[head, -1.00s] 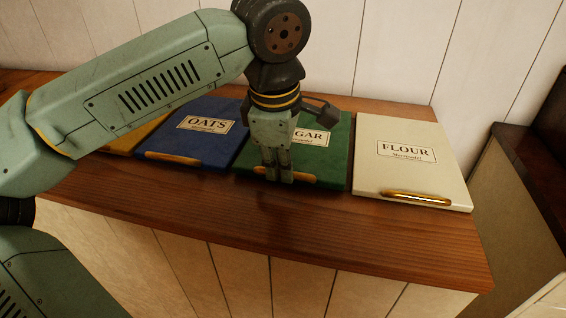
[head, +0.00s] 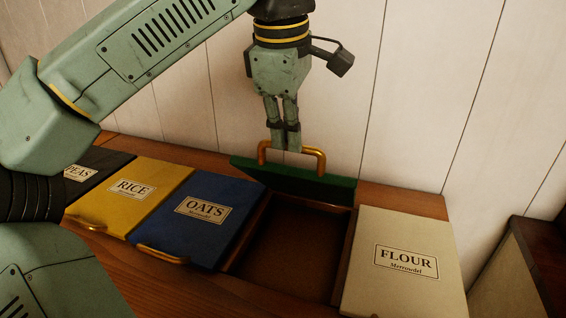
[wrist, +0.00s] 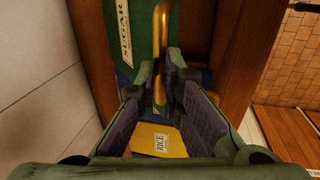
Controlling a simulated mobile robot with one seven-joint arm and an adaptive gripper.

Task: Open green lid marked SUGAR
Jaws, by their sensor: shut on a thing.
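The green SUGAR lid (head: 315,186) is raised and tilted up at the back of its open bin (head: 290,250). In the head view it shows nearly edge-on, its label hidden. In the wrist view the lid (wrist: 145,45) shows part of its SUGAR label. Its brass handle (head: 322,160) sits at the lid's raised edge; it also shows in the wrist view (wrist: 161,30). My gripper (head: 287,148) is shut on the handle from above. In the wrist view my gripper (wrist: 164,80) has the handle between its fingers.
The blue OATS lid (head: 197,220), yellow RICE lid (head: 140,195) and dark PEAS lid (head: 90,172) lie closed to the left. The cream FLOUR lid (head: 405,285) lies closed to the right. A plank wall (head: 420,90) stands close behind the wooden counter.

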